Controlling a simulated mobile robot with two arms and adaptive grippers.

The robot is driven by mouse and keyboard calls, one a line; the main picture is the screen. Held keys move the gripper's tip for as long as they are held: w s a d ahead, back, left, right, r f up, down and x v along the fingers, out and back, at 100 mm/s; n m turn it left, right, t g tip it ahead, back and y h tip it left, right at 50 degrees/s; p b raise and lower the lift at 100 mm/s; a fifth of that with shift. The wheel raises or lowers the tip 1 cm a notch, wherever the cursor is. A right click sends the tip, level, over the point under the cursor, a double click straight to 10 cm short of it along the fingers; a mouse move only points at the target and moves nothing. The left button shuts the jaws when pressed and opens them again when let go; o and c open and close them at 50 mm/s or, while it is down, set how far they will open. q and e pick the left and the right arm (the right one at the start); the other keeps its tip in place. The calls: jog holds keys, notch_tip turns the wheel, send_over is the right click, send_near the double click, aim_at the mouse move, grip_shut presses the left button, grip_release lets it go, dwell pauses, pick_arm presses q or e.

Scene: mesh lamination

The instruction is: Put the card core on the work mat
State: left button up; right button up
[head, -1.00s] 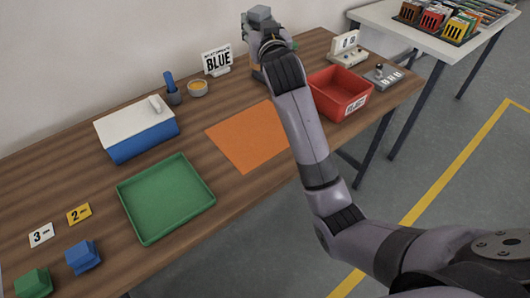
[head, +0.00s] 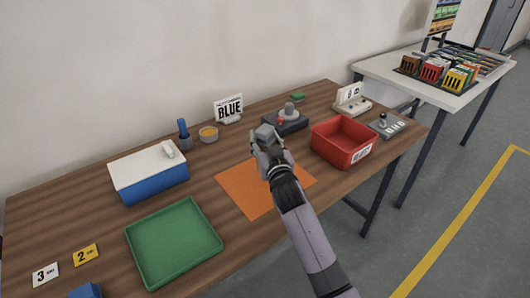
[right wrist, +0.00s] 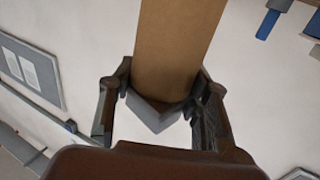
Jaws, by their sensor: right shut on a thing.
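My right gripper (head: 268,146) is over the back part of the orange work mat (head: 240,194); its height above the mat is hard to judge. In the right wrist view its fingers (right wrist: 162,105) are closed on a grey block (right wrist: 155,112), from which a flat brown piece (right wrist: 178,45), which looks like the card core, extends upward. In the head view only the grey block (head: 265,132) shows at the fingertips; the brown part cannot be made out there. The mat lies flat and its visible part is bare. My left gripper is not in view.
A red bin (head: 343,142) stands right of the mat, and a dark device with a grey knob (head: 287,122) behind it. A green tray (head: 172,243) and a blue box with a white lid (head: 148,178) are at the left.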

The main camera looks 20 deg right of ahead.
notch_tip(320, 180, down, 4)
jog(key=shift+f, duration=0.2)
jog(key=shift+f+b, duration=0.25)
jog(key=shift+b, duration=0.1)
jog(key=o, duration=1.5)
jog(key=shift+r, duration=0.1)
